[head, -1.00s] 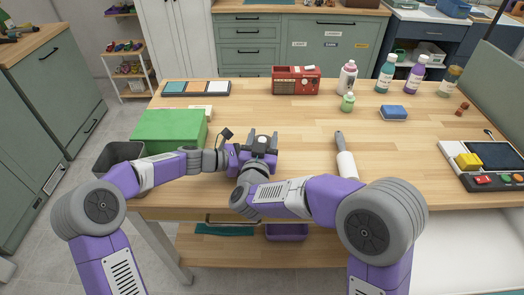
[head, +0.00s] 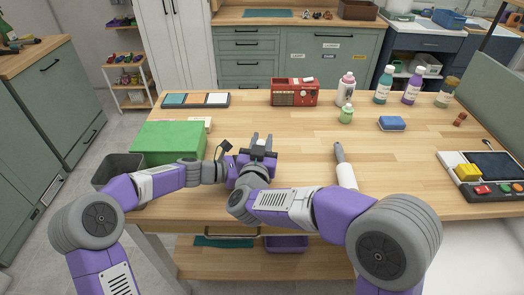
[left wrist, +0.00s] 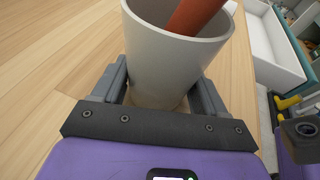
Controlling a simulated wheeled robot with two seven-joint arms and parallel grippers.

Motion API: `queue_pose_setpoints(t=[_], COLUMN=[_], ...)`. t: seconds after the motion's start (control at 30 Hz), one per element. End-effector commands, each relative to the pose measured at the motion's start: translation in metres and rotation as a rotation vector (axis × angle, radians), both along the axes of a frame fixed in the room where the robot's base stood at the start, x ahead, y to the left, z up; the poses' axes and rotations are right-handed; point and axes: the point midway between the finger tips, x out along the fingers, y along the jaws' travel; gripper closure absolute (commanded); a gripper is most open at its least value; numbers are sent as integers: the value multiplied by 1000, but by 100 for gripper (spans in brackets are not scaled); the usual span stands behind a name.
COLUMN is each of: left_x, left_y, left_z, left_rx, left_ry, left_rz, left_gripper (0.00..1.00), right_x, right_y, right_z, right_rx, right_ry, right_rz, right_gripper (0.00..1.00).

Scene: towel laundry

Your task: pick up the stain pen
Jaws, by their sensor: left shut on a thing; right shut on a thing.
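My right gripper (head: 262,145) is above the front middle of the table, its fingers pointing toward the back. It is shut on a small pale thing (head: 262,141) that barely shows between the fingers. My left gripper (left wrist: 155,92) is shut around a pale grey cup (left wrist: 172,58) in the left wrist view. An orange-brown stick-like thing (left wrist: 197,14) stands tilted in the cup; I cannot tell whether it is the stain pen. In the head view the left fingers and the cup are hidden close beside the right gripper. No stain pen can be made out for sure.
A green box (head: 168,143) and a dark bin (head: 118,170) are at the left. A lint roller (head: 345,172) lies right of the grippers. A red radio (head: 295,92), several bottles and a blue sponge (head: 392,123) stand farther back.

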Motion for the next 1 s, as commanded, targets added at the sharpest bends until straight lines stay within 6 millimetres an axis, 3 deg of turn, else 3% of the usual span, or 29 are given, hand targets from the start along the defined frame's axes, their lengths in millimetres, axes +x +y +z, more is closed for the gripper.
queue_pose_setpoints(t=[0.03, 0.3, 0.5, 0.7, 1.0], left_x=[0, 0, 0, 0, 0], left_y=[0, 0, 0, 0, 0], left_z=[-1, -1, -1, -1, -1], left_rx=[1, 1, 1, 1, 1], left_ry=[1, 1, 1, 0, 0], left_rz=[1, 1, 1, 1, 1], left_gripper=[44, 44, 44, 44, 44], right_x=[0, 0, 0, 0, 0], right_y=[0, 0, 0, 0, 0], right_z=[17, 90, 129, 147, 148], right_rx=[6, 6, 3, 2, 0], right_ry=[-9, -6, -3, -1, -1], right_rz=[-1, 0, -1, 0, 0], right_gripper=[100, 100, 100, 100, 100])
